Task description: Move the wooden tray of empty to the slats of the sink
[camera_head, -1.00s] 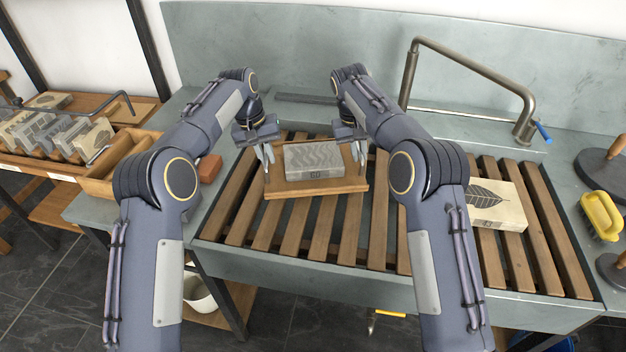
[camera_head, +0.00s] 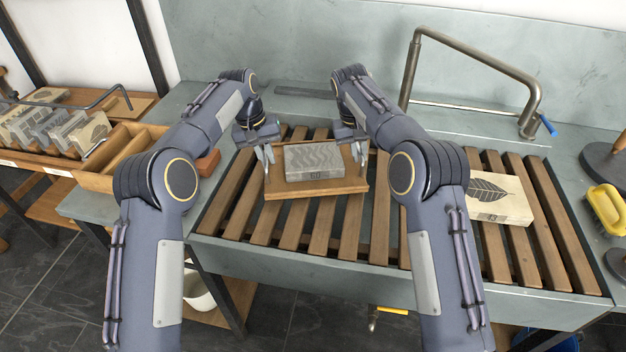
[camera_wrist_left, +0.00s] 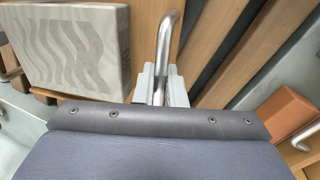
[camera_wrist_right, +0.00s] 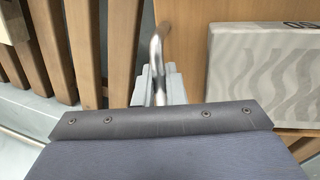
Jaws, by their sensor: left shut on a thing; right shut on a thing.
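The wooden tray (camera_head: 318,190) is over the left part of the sink's wooden slats (camera_head: 378,230). A grey stone block (camera_head: 314,160) with a wavy pattern and a number on its front edge rests on it. My left gripper (camera_head: 266,158) is shut on the metal handle at the tray's left end, and the handle (camera_wrist_left: 168,50) shows between its fingers in the left wrist view. My right gripper (camera_head: 358,152) is shut on the handle at the right end, also seen in the right wrist view (camera_wrist_right: 156,55). I cannot tell whether the tray touches the slats.
A pale block with a leaf picture (camera_head: 497,200) lies on the slats at right. A bent metal faucet (camera_head: 470,66) stands behind. A yellow brush (camera_head: 606,209) is at the far right. A wooden rack (camera_head: 100,180) and a reddish brick (camera_head: 207,163) are at left.

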